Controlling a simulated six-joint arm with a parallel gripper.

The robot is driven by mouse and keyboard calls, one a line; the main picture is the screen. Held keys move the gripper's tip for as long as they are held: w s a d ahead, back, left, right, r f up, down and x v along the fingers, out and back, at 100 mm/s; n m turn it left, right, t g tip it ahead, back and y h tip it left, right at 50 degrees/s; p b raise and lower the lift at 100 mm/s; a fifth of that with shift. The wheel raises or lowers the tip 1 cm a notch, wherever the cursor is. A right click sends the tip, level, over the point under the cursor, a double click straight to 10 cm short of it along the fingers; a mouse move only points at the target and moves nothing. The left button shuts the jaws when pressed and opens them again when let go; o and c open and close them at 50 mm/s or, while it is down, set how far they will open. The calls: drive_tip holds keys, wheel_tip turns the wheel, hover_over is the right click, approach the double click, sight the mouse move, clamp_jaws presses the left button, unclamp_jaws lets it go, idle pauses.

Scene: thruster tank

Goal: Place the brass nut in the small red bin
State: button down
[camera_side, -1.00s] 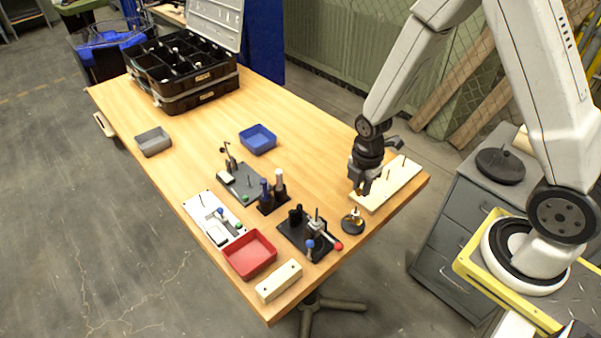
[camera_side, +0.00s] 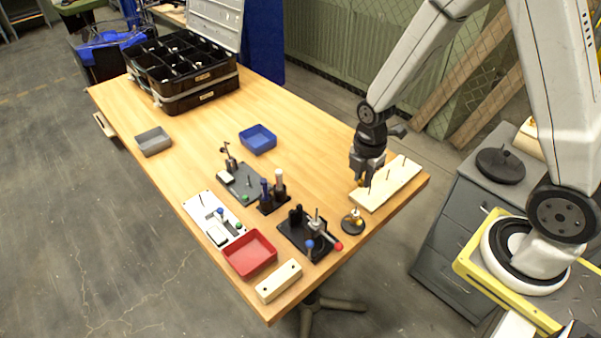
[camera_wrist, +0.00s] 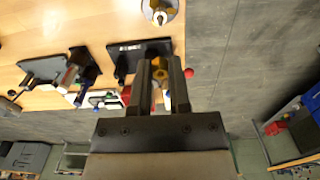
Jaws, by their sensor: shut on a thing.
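My gripper (camera_side: 362,181) is over the near-left end of the pale wooden peg board at the table's right side. It is shut on the brass nut (camera_wrist: 159,74), which shows as a yellow piece between the two fingers in the wrist view. In the side view the nut (camera_side: 362,183) is a small yellow spot at the fingertips, close to a thin peg. The small red bin (camera_side: 249,254) sits at the table's front left edge, well to the left of my gripper. I see nothing inside it.
The peg board (camera_side: 400,184) has several thin upright pegs. A round black stand (camera_side: 353,222), a black fixture with a red-knobbed lever (camera_side: 310,234) and a pale block (camera_side: 279,281) lie between gripper and bin or beside it. A blue bin (camera_side: 258,139) stands farther back.

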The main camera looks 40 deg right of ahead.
drive_tip(key=s+a+f+n, duration=0.1)
drive_tip(key=a+n, duration=0.1)
drive_tip(key=a, duration=0.8)
drive_tip(key=s+a+f+n, duration=0.1)
drive_tip(key=a+n, duration=0.1)
drive_tip(key=a, duration=0.8)
drive_tip(key=shift+s, duration=0.35)
drive_tip(key=shift+a, duration=0.1)
drive_tip(key=w+a+f, duration=0.1)
drive_tip(key=w, duration=0.1)
drive_tip(key=w+a+f, duration=0.1)
drive_tip(key=w, duration=0.2)
drive_tip(key=w+a+f, duration=0.1)
drive_tip(key=w+f, duration=0.1)
drive_tip(key=w, duration=0.1)
drive_tip(key=shift+w+a, duration=0.25)
drive_tip(key=shift+a, duration=0.05)
hover_over(253, 258)
wheel_tip(253, 258, down, 5)
drive_tip(key=shift+s+d+f, duration=0.1)
drive_tip(key=shift+f, duration=0.15)
